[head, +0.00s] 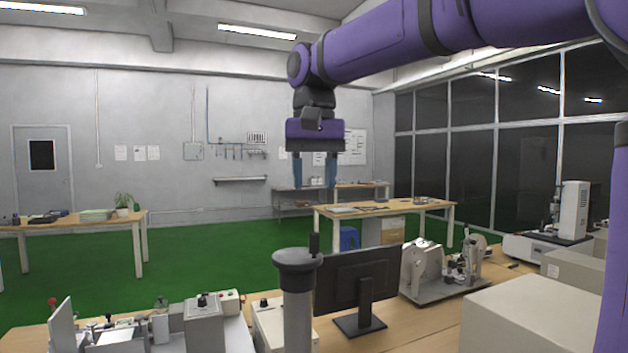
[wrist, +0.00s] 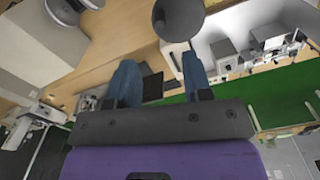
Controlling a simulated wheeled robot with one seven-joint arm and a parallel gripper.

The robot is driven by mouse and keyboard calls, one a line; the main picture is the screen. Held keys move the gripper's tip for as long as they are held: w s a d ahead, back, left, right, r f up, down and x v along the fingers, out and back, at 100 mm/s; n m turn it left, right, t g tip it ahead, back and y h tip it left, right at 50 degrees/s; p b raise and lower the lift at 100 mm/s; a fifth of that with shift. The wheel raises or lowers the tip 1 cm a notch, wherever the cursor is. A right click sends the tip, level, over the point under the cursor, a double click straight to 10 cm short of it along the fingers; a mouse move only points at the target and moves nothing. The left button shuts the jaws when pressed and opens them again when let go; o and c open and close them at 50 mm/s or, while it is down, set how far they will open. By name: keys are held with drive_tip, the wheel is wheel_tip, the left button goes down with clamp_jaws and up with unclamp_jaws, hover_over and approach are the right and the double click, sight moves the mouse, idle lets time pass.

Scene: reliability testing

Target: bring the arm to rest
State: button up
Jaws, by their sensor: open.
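My gripper (head: 314,172) hangs from my purple arm in the upper middle of the head view, pointing down. Its two blue fingers are apart with nothing between them. In the wrist view the open fingers (wrist: 160,85) also show, with the bench (wrist: 115,45) beyond them. The gripper is in the air and touches nothing. My arm reaches in from the upper right.
Below stand a black monitor (head: 358,279), a grey column with a round top (head: 297,290), a test device (head: 445,268) and a pale box (head: 535,312). More instruments (head: 205,318) stand at lower left. Green floor (head: 200,260) and other tables lie beyond.

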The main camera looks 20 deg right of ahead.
drive_tip(key=s+d+f+n+t, duration=0.1)
drive_tip(key=s+d+f, duration=0.3)
drive_tip(key=s+f, duration=0.4)
drive_tip(key=s+d+f+n+t, duration=0.2)
drive_tip(key=s+f, duration=0.6)
drive_tip(key=s, duration=0.4)
drive_tip(key=shift+d+f+t, duration=0.25)
drive_tip(key=shift+d+t, duration=0.6)
drive_tip(key=shift+t, duration=0.35)
